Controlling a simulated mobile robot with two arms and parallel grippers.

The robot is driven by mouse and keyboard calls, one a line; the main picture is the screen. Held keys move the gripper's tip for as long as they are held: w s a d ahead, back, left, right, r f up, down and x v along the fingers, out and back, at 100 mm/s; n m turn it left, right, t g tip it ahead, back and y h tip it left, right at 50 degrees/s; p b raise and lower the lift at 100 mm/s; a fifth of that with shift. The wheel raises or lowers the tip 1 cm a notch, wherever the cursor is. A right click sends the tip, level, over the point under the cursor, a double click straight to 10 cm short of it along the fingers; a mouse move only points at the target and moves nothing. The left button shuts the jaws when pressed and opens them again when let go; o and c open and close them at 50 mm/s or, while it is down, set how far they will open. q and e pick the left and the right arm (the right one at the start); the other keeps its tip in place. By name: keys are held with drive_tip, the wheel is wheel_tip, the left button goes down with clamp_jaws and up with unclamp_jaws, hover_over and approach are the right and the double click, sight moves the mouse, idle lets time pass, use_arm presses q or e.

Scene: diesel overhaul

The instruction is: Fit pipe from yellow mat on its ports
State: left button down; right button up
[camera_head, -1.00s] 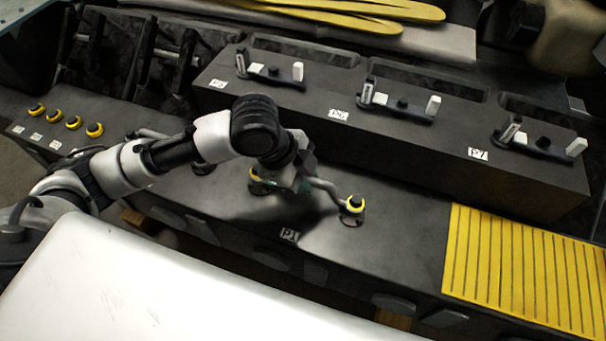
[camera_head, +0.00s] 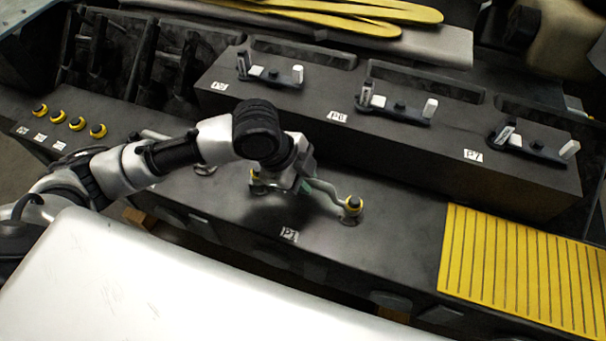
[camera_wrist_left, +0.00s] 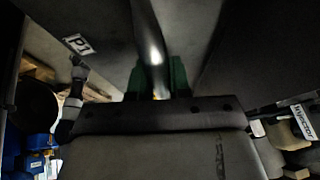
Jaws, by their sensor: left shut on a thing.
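My left gripper (camera_head: 300,186) is shut on a grey bent metal pipe (camera_head: 327,189) above the dark block near the P1 label (camera_head: 289,235). I cannot tell whether the pipe ends are fully seated. In the left wrist view the pipe (camera_wrist_left: 150,45) runs between the green finger pads (camera_wrist_left: 157,76). The yellow ribbed mat (camera_head: 520,265) at the right is bare. My right gripper is not in view.
Behind, a raised dark ledge (camera_head: 400,135) carries several injector-like clamps with white parts. Several yellow-ringed fittings (camera_head: 75,123) stand at the far left. A white surface (camera_head: 150,285) lies in front. Yellow strips (camera_head: 340,12) lie at the back.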

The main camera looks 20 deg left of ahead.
use_arm(q)
drive_tip(key=shift+f+b, duration=0.3)
drive_tip(key=shift+f, duration=0.6)
idle(0.4)
idle(0.5)
drive_tip(key=c, duration=1)
unclamp_jaws()
drive_tip(key=shift+o, duration=0.2)
drive_tip(key=v, duration=1)
drive_tip(key=shift+a+r+b, duration=0.15)
drive_tip(key=shift+r+b, duration=0.2)
drive_tip(key=shift+b, duration=0.05)
